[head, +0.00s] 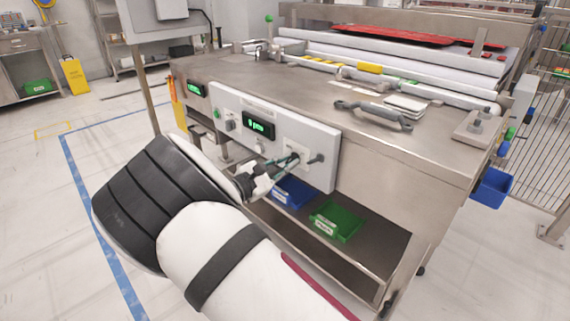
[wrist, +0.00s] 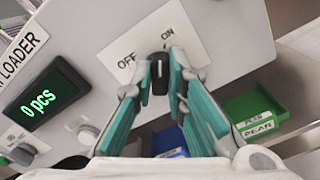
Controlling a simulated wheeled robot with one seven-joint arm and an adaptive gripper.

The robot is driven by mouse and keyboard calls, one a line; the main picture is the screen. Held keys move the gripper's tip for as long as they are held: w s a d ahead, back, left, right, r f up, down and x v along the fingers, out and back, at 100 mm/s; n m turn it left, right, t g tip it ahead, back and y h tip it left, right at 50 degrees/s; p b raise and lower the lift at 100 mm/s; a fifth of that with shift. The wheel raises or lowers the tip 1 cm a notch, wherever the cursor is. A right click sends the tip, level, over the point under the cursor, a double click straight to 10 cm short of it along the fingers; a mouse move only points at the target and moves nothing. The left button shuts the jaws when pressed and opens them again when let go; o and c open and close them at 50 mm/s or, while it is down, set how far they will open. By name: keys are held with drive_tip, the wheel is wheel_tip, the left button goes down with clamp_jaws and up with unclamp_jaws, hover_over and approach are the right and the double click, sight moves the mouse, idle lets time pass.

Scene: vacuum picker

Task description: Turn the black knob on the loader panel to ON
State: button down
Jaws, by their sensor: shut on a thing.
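The black knob (wrist: 160,73) sits on a white plate (wrist: 193,38) marked OFF and ON on the loader panel (head: 225,112). In the wrist view its long side stands about upright, and its upper end lies just below the word ON, with OFF to its left. My gripper (wrist: 161,76) has its teal-padded fingers on either side of the knob, shut on it. In the head view my gripper (head: 292,160) reaches the panel's lower right part; the knob is too small there to make out clearly.
A green display (head: 260,128) reading 0 pcs and smaller knobs sit left on the panel. Below, a blue bin (head: 292,192) and a green bin (head: 336,221) stand on the shelf. The steel tabletop (head: 290,85) is above the panel.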

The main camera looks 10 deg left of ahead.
drive_tip(key=shift+s+f+m, duration=0.1)
drive_tip(key=shift+m, duration=1)
drive_tip(key=c, duration=1.6)
unclamp_jaws()
drive_tip(key=v, duration=1.2)
drive_tip(key=shift+a, duration=0.1)
